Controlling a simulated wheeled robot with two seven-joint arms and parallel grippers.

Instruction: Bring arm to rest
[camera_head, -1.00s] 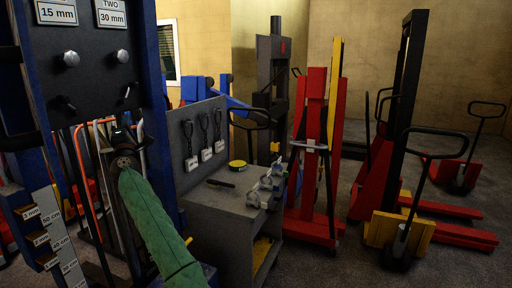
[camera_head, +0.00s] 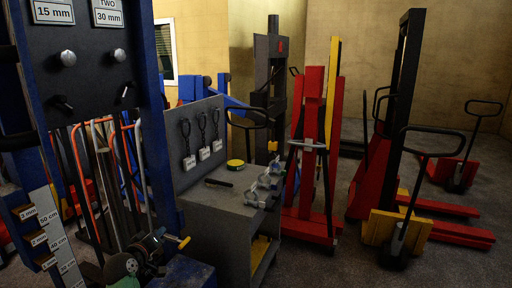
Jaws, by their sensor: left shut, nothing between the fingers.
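My left gripper (camera_head: 151,245) is low in the head view, left of centre, dark and small against the rack behind it. Its fingers are shut with nothing between them. Only the round wrist and a bit of the green sleeve of my left arm (camera_head: 122,268) show at the bottom edge. A small yellow-ended part (camera_head: 183,241) shows just right of the gripper; I cannot tell whether they touch. My right gripper is out of view.
A blue-framed rack (camera_head: 155,130) with a dark knob panel stands close on the left. A grey workbench (camera_head: 215,215) stands right of the gripper. Red stands (camera_head: 310,150) and pallet trucks (camera_head: 400,230) are further right, with bare floor in front.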

